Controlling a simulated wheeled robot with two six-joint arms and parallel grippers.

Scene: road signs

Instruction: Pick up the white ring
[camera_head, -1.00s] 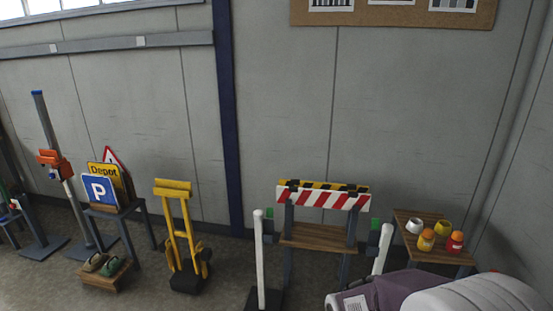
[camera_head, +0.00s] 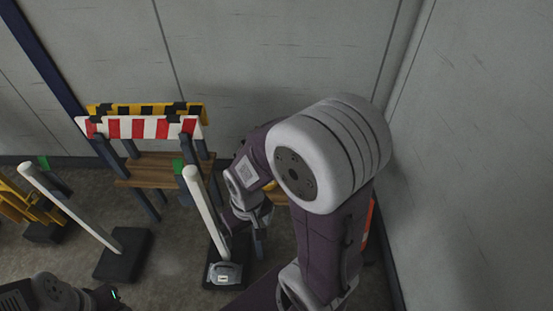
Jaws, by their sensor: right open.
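A bit of yellow-orange (camera_head: 270,185) peeks out beside the forearm.
A red-and-white striped barrier (camera_head: 140,127) with a wooden shelf (camera_head: 160,170) stands at the back left. White posts on dark feet (camera_head: 124,255) stand before it. Grey walls close off the back and right.

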